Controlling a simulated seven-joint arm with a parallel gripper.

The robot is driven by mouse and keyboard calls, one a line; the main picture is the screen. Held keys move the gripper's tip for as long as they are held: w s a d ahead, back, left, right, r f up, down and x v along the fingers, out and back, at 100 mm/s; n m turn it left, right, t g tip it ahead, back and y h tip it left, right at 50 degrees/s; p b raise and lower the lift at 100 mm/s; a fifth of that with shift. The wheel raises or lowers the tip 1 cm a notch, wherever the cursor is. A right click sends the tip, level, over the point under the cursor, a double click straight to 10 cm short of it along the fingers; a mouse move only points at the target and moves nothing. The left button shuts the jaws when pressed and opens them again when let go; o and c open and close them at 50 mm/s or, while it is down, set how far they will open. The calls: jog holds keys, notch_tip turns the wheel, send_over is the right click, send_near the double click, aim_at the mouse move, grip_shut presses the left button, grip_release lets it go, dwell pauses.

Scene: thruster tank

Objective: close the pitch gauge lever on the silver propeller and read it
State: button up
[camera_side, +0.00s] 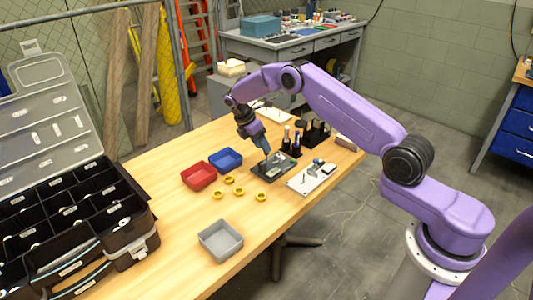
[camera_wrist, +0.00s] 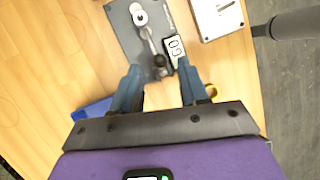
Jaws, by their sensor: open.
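The pitch gauge is a dark grey plate (camera_side: 258,171) on the table, also in the wrist view (camera_wrist: 128,38). A round silver-white piece with a dark centre (camera_wrist: 139,15) sits at its top; I cannot tell if this is the silver propeller. A grey lever (camera_wrist: 150,40) runs from near it to a dark knob (camera_wrist: 160,61). A small display (camera_wrist: 174,46) beside the lever shows characters that look like "60" or "GO". My gripper (camera_side: 265,151) is open above the plate. In the wrist view its blue fingers (camera_wrist: 158,76) stand either side of the knob's line, apart from it.
A white board (camera_side: 303,186) with small parts lies right of the gauge. Dark holders with bottles (camera_side: 297,143) stand behind. Red (camera_side: 199,177) and blue (camera_side: 226,160) trays and several yellow rings (camera_side: 239,191) lie left. A grey tray (camera_side: 221,241) stands in front, beside a black organiser (camera_side: 75,225).

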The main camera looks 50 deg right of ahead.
jog(key=shift+x, duration=2.3)
grip_shut()
